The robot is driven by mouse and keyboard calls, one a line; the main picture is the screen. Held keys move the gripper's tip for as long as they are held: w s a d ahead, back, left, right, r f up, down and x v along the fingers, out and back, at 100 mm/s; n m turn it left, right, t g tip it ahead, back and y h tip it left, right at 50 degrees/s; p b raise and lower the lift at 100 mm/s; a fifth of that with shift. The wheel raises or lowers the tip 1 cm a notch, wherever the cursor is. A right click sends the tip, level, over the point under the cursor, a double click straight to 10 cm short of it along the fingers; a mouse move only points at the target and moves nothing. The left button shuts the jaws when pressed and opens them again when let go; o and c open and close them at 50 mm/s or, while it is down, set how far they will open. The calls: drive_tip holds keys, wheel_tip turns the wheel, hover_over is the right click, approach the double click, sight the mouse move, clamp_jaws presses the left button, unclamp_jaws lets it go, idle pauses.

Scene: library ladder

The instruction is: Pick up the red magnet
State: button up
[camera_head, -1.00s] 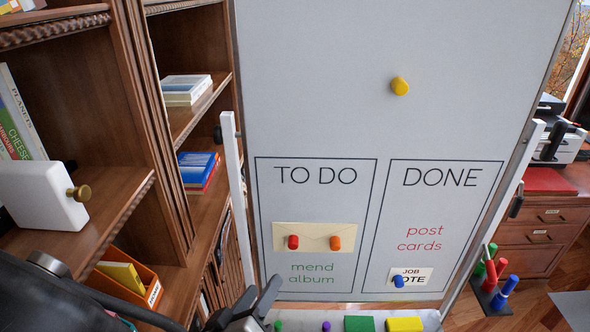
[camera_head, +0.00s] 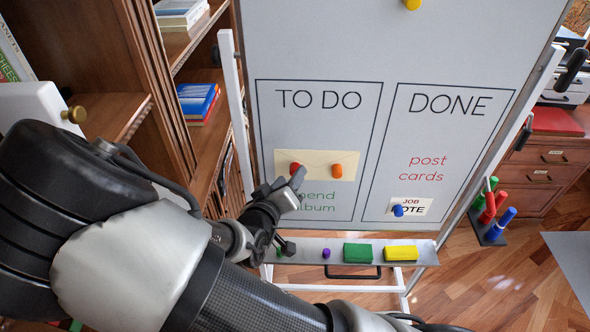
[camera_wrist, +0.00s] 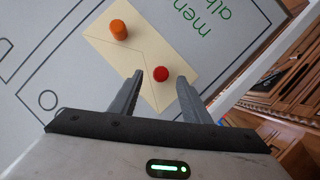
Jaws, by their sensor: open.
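The red magnet (camera_wrist: 161,74) pins one side of a cream envelope to the whiteboard. My gripper (camera_head: 292,184) also shows in the head view, in front of the TO DO box.
An orange magnet (camera_head: 337,171) holds the envelope (camera_head: 316,158) on its right. A blue magnet (camera_head: 398,210) and a yellow magnet (camera_head: 412,3) are on the whiteboard (camera_head: 330,40). The tray (camera_head: 305,250) below holds green and yellow blocks. A bookcase stands left.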

drive_tip(key=shift+x, duration=0.85)
drive_tip(key=shift+c, duration=0.4)
drive_tip(key=c, duration=0.9)
drive_tip(key=shift+c, duration=0.2)
drive_tip(key=shift+r, duration=0.2)
